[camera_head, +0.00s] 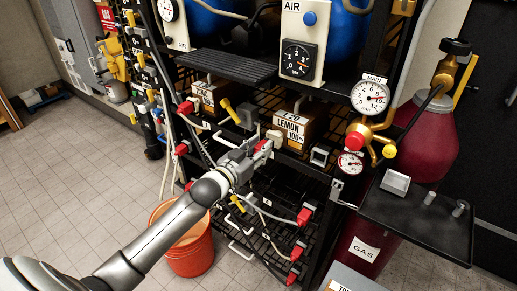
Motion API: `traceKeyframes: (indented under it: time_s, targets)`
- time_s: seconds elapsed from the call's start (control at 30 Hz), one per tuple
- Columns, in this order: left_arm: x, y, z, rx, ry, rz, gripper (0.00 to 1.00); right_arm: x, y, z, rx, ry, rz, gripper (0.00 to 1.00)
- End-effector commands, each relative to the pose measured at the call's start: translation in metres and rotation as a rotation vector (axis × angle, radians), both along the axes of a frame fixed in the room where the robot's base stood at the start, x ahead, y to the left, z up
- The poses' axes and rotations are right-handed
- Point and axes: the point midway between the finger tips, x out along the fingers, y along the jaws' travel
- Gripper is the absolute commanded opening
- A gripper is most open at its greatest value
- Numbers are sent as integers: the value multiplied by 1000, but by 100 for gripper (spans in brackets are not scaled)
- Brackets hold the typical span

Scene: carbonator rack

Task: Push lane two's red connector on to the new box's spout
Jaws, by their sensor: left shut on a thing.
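My left gripper (256,149) reaches in from the lower left to the front of the rack. It is shut on a red connector (263,145), mostly hidden by the fingers. A pale spout (275,137) shows just beyond the connector, at the lower left of the LEMON box (292,127). I cannot tell whether connector and spout touch. The LEMON box is brown with a white label and sits on the middle shelf. My right gripper is not in view.
A TONIC box (205,92) with a red connector (186,107) stands to the left. More red connectors (304,217) hang lower on the rack. An orange bucket (190,250) stands on the floor. A GAS cylinder (425,130) and a dark side tray (425,212) are at right.

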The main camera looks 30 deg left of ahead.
Motion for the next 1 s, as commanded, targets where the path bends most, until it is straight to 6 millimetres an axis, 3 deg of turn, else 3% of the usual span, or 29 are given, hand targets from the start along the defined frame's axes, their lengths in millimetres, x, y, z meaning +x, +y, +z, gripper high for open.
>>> traceKeyframes:
  time_s: [1.0]
  targets:
    - [21, -3, 1, -1, -2, -1, 0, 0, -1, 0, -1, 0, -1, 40]
